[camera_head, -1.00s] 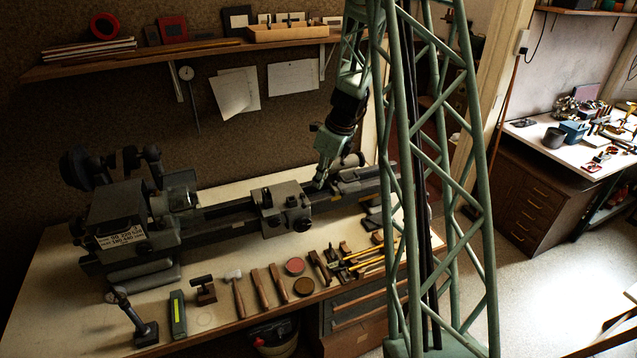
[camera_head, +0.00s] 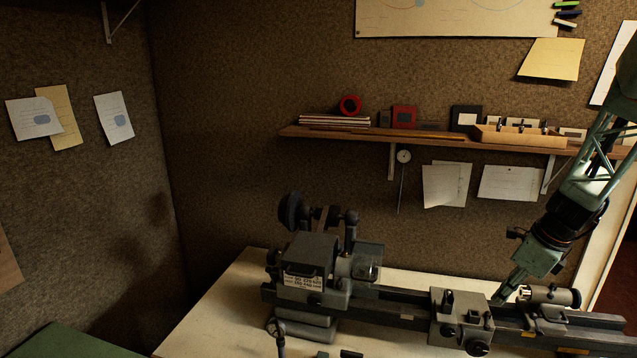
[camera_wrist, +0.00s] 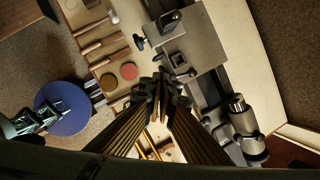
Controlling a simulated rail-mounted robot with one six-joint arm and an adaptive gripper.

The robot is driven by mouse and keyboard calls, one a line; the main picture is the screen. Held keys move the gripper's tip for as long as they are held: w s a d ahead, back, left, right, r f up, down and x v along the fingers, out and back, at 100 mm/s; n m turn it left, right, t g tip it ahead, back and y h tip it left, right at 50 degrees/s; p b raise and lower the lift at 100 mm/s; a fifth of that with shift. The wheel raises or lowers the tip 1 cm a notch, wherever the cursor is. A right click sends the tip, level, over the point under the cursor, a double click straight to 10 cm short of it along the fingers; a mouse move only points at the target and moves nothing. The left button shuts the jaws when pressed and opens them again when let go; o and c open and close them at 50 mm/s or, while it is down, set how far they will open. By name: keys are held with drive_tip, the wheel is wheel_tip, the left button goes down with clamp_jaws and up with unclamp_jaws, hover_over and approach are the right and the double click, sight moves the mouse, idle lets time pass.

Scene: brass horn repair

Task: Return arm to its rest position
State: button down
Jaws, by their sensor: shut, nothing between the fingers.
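My arm comes down from the right in the head view. My gripper (camera_head: 505,292) points down and to the left, just right of the lathe carriage (camera_head: 461,318), above or behind the bed; I cannot tell whether it touches anything. In the wrist view my gripper (camera_wrist: 164,92) has its fingers close together and empty. The lathe carriage also shows in the wrist view (camera_wrist: 188,55). The lathe's grey headstock (camera_head: 306,262) stands at the left end of the machine. The tailstock (camera_head: 548,296) is right of the gripper.
A wooden shelf (camera_head: 350,134) with boxes and frames runs along the wall above the lathe. In the wrist view, hammers (camera_wrist: 103,46), a red disc (camera_wrist: 128,70), a brown disc (camera_wrist: 108,82) and yellow rods (camera_wrist: 148,143) lie on the bench. A blue disc (camera_wrist: 62,108) is off its edge.

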drive_tip(key=s+a+r+n+b, duration=0.55)
drive_tip(key=s+a+n, duration=0.2)
drive_tip(key=a, duration=0.35)
drive_tip(key=s+a+r+n+b, duration=0.4)
drive_tip(key=s+a+r+n, duration=0.3)
drive_tip(key=a, duration=0.4)
drive_tip(key=s+a+f+n+b, duration=0.1)
drive_tip(key=s+a+n+b, duration=0.1)
drive_tip(key=s, duration=0.7)
drive_tip(key=s+a+f+n+h+b, duration=0.1)
drive_tip(key=s+a+f+n+b, duration=0.1)
drive_tip(key=s+n, duration=0.5)
drive_tip(key=s+a+f+n+b, duration=0.2)
drive_tip(key=s+a+n+b, duration=0.2)
drive_tip(key=s, duration=0.8)
drive_tip(key=shift+a+f+t+b, duration=0.2)
drive_tip(key=shift+t+b, duration=0.1)
drive_tip(key=shift+b, duration=0.7)
